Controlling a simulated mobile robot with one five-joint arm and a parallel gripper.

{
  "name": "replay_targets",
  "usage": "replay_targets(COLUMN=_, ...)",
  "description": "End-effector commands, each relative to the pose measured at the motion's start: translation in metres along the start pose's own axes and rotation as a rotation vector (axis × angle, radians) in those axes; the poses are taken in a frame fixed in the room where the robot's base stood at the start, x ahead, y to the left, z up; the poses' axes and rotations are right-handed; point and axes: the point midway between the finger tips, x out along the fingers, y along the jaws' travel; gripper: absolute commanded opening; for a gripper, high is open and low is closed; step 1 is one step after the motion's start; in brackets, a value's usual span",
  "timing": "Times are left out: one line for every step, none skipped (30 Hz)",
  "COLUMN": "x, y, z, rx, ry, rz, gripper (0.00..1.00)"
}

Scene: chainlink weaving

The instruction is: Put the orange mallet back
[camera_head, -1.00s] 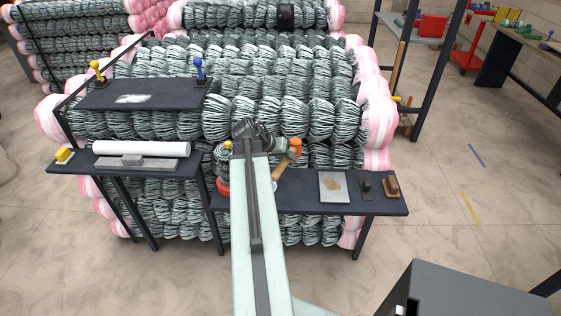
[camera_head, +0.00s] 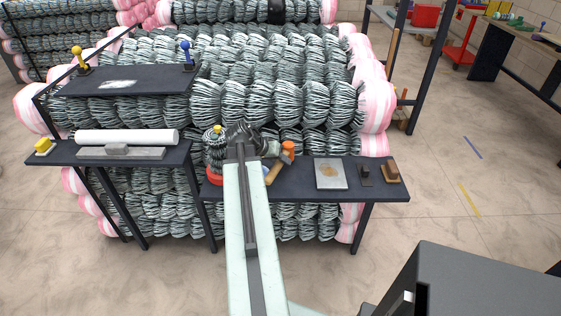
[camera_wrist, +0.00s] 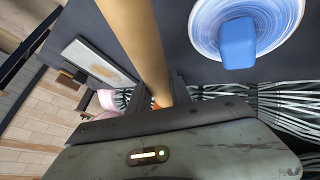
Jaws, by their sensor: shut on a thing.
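The orange mallet has an orange head (camera_head: 288,147) and a pale wooden handle (camera_head: 273,172). It is tilted, head up, over the dark right-hand shelf (camera_head: 300,190). My gripper (camera_wrist: 164,88) is shut on its handle, which runs up across the wrist view (camera_wrist: 136,38). A bit of orange shows between the fingers there. In the head view my dark wrist is just left of the mallet and hides the fingers. I cannot tell whether the handle's lower end touches the shelf.
A grey plate with a brown patch (camera_head: 330,174), a small dark block (camera_head: 366,175) and a brown brush-like block (camera_head: 390,173) lie right of the mallet. A red ring (camera_head: 214,177) is at its left. The wrist view shows a blue-knobbed disc (camera_wrist: 238,42). Stacked mesh rolls (camera_head: 230,100) stand behind.

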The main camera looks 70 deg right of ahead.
Motion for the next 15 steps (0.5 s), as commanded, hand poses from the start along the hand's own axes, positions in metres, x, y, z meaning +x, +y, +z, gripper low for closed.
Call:
replay_targets(x=-0.0007, y=0.0003, z=-0.0006, rx=0.0, ry=0.001, rz=0.0, gripper=0.0)
replay_targets(x=-0.0009, y=0.0004, z=-0.0007, rx=0.0, ry=0.001, rz=0.0, gripper=0.0)
replay_targets(x=-0.001, y=0.0004, z=-0.0007, rx=0.0, ry=0.001, rz=0.0, gripper=0.0)
replay_targets(x=-0.0011, y=0.0003, z=-0.0007, rx=0.0, ry=0.001, rz=0.0, gripper=0.0)
replay_targets(x=-0.0011, y=0.0003, z=-0.0007, rx=0.0, ry=0.001, rz=0.0, gripper=0.0)
replay_targets(x=-0.0011, y=0.0002, z=-0.0007, rx=-0.001, ry=0.001, rz=0.0, gripper=0.0)
replay_targets(x=-0.001, y=0.0001, z=-0.0006, rx=-0.001, ry=0.001, rz=0.0, gripper=0.0)
replay_targets(x=-0.0008, y=0.0, z=-0.0004, rx=-0.001, ry=0.001, rz=0.0, gripper=0.0)
replay_targets(x=-0.0004, y=-0.0003, z=-0.0002, rx=-0.001, ry=0.001, rz=0.0, gripper=0.0)
replay_targets(x=0.0, y=-0.0005, z=0.0001, rx=-0.001, ry=0.001, rz=0.0, gripper=0.0)
replay_targets(x=0.0004, y=-0.0008, z=0.0004, rx=-0.001, ry=0.001, rz=0.0, gripper=0.0)
replay_targets(x=0.0011, y=-0.0012, z=0.0009, rx=-0.001, ry=0.001, rz=0.0, gripper=0.0)
replay_targets(x=0.0016, y=-0.0015, z=0.0013, rx=-0.001, ry=0.001, rz=0.0, gripper=0.0)
replay_targets(x=0.0021, y=-0.0018, z=0.0016, rx=-0.001, ry=0.001, rz=0.0, gripper=0.0)
replay_targets(x=0.0027, y=-0.0022, z=0.002, rx=-0.001, ry=0.001, rz=0.0, gripper=0.0)
